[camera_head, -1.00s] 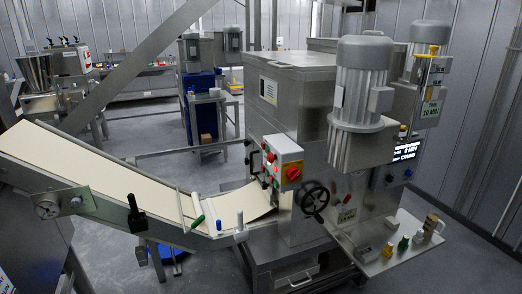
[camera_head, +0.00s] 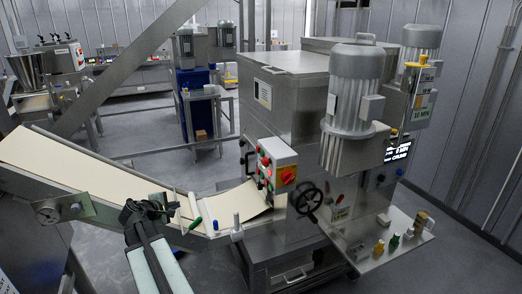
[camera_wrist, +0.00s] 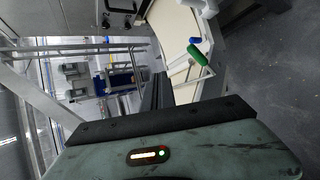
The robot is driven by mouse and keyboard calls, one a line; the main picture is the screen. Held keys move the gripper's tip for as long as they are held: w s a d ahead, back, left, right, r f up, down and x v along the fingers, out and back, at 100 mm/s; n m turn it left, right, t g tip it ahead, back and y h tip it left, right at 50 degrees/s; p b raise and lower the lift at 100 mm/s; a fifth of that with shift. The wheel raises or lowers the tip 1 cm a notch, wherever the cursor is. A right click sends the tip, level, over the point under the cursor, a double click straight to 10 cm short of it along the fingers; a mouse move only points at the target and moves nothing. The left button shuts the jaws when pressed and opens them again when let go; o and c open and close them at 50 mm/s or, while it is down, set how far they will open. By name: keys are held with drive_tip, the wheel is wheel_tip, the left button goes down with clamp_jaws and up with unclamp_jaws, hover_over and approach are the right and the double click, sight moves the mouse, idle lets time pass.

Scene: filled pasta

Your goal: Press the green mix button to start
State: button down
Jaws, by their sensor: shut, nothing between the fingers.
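A control box (camera_head: 278,165) with red and green buttons and a red-and-yellow rotary switch sits on the front of the steel mixer (camera_head: 285,100). A small green button (camera_head: 266,161) shows on it; I cannot read its label. A lit display (camera_head: 398,150) with white text is on the mixer's right side. My gripper (camera_head: 150,210) has its dark fingers shut and empty at the conveyor's near edge, well left of the control box. In the wrist view my gripper (camera_wrist: 157,88) points towards the conveyor and background machines. The control box is out of that view.
The conveyor (camera_head: 85,195) carries a pale dough sheet, with green and blue handles by its lower end. A black handwheel (camera_head: 308,200) is right of the control box. A shelf (camera_head: 385,245) with small coloured items juts out at right. The foreground floor at right is clear.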

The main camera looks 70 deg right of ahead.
sight(262, 154)
drive_tip(key=s+d+r+n+g+h+p, duration=0.1)
drive_tip(key=s+d+r+n+h, duration=0.1)
drive_tip(key=s+d+r, duration=0.4)
drive_tip(key=s+d+r+n+g+h+p, duration=0.1)
drive_tip(key=s+d+r+n+h, duration=0.1)
drive_tip(key=s+d+r, duration=0.4)
drive_tip(key=s+d+n, duration=0.1)
drive_tip(key=s+d, duration=0.3)
drive_tip(key=d, duration=0.2)
drive_tip(key=shift+s+d+n+h, duration=0.3)
drive_tip(key=shift+s+h, duration=0.05)
drive_tip(key=shift+h, duration=0.05)
drive_tip(key=s+d, duration=0.5)
drive_tip(key=s, duration=0.1)
drive_tip(key=shift+s+d, duration=0.25)
drive_tip(key=shift+s, duration=0.1)
drive_tip(key=shift+s+d, duration=0.1)
idle(0.6)
drive_tip(key=shift+s+d, duration=0.15)
drive_tip(key=shift+s, duration=0.15)
